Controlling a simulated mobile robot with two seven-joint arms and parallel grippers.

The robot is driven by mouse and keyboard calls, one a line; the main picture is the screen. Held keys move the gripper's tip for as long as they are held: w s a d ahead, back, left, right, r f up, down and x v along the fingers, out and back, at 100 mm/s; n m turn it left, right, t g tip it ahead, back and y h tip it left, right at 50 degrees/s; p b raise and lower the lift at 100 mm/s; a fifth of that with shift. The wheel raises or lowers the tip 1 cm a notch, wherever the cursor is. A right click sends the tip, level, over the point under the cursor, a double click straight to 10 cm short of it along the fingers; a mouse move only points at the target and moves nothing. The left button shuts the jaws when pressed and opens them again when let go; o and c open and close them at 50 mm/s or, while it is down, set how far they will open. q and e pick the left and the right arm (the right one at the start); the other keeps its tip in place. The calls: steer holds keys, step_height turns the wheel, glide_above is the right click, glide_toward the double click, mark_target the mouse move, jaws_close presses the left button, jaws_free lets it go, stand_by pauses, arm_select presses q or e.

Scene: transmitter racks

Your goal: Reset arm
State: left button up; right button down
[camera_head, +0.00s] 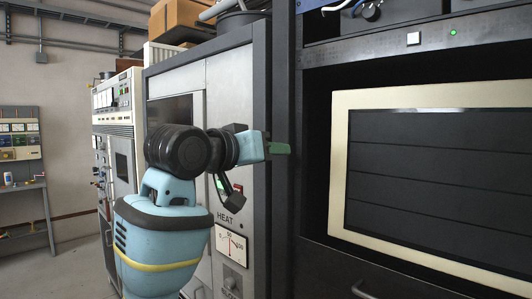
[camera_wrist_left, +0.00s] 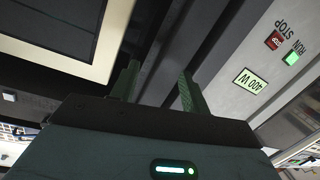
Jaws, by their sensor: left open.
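My left arm comes in from the lower left in the head view, and its left gripper (camera_head: 279,149) is raised in front of the dark edge between the grey cabinet (camera_head: 233,82) and the rack on the right. In the left wrist view the left gripper (camera_wrist_left: 157,88) shows two green fingers apart with nothing between them. My right gripper is not in view.
The rack (camera_head: 340,147) at right has a cream-framed dark panel, with a white button (camera_head: 413,38) and green light above. Cardboard boxes (camera_head: 180,16) sit on top. A workbench (camera_head: 24,186) stands far left, with open floor before it.

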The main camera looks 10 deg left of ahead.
arm_select(q)
steer(key=w+a+f+n+y, duration=0.1)
steer(key=w+a+f, duration=0.1)
steer(key=f, duration=0.8)
steer(key=w+a+f+n+y, duration=0.1)
steer(key=w+f, duration=0.2)
steer(key=f, duration=0.7)
steer(key=s+a+f+n+g+y, duration=0.1)
steer(key=s+a+f, duration=0.15)
steer(key=f, duration=0.95)
steer(key=s+a+f+y, duration=0.1)
steer(key=s+f, duration=0.2)
steer(key=f, duration=0.9)
steer(key=s+a+f+g+y, duration=0.1)
steer(key=s+a+f, duration=0.1)
steer(key=s+f, duration=0.65)
steer(key=s+a+f+g+y, duration=0.1)
steer(key=s+a+f, duration=0.1)
steer(key=s+f, duration=0.65)
steer(key=s+a+f+m+g, duration=0.1)
steer(key=s+f, duration=0.4)
steer(key=s, duration=0.5)
steer(key=s+f+m+g, duration=0.1)
steer(key=s+f, duration=0.4)
steer(key=s, duration=0.5)
steer(key=shift+a+f+y, duration=0.3)
steer(key=shift+a, duration=0.05)
